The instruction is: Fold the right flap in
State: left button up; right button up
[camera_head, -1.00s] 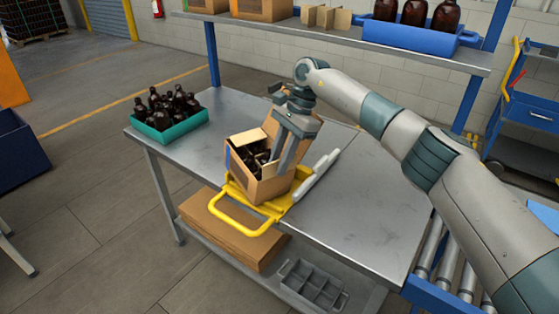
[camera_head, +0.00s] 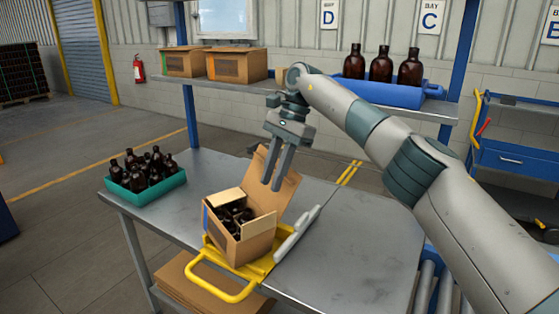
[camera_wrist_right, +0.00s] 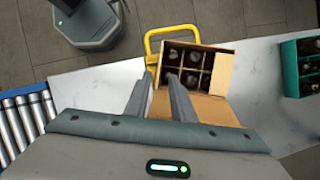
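An open cardboard box (camera_head: 236,247) holding dark bottles (camera_head: 234,216) sits tilted on a yellow-framed stand. Its large flap (camera_head: 284,185) stands up at the back right. A smaller flap (camera_head: 228,199) shows at the back left and another (camera_head: 259,226) at the right front. In the right wrist view, the fingers (camera_wrist_right: 160,80) are apart beside the box (camera_wrist_right: 222,72), near the large flap (camera_wrist_right: 205,108). Touching cannot be told. My left gripper is out of view.
The yellow stand (camera_head: 222,289) has a handle at the front and a pale bar (camera_head: 297,232) at the right. A teal crate (camera_head: 147,189) of bottles stands at the table's left. The metal table (camera_head: 350,245) is clear at the right. A shelf (camera_head: 300,92) runs behind.

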jog(key=shift+v, duration=2.6)
jog(key=shift+a+f, duration=0.1)
